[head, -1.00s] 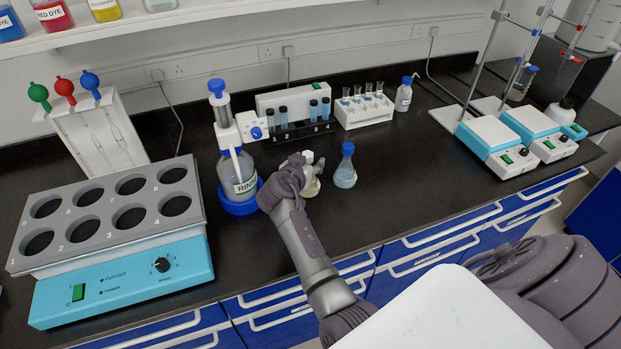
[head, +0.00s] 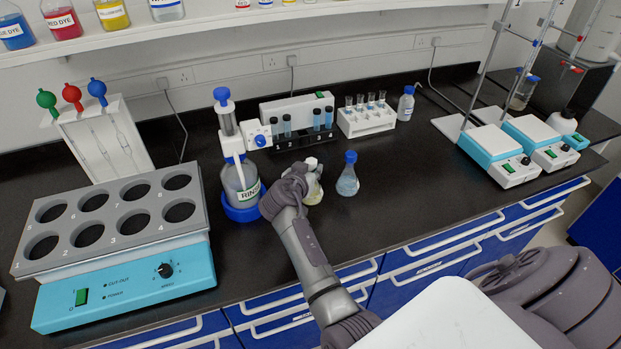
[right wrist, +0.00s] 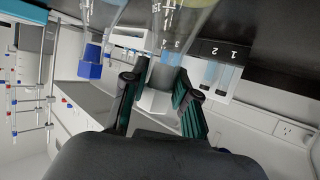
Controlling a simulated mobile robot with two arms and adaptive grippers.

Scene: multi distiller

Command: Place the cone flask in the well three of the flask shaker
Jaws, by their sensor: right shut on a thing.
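The cone flask (head: 313,190) holds pale yellow liquid and has a grey-white stopper (head: 311,163). My right gripper (head: 298,171) is shut on it near the top and partly hides it. In the right wrist view my fingers (right wrist: 157,92) are around the stopper, with the flask's graduated glass (right wrist: 190,15) above. I cannot tell whether its base touches the bench. The flask shaker (head: 125,285) stands at the left, with a grey block over a turquoise base. Well three (head: 134,223) is in its front row and looks empty. My left gripper is not in view.
A blue-capped flask (head: 347,181) stands close to the right of the held flask. The rinse bottle (head: 238,185) stands between gripper and shaker. Behind are a tube stand (head: 295,140) and a white vial rack (head: 370,122).

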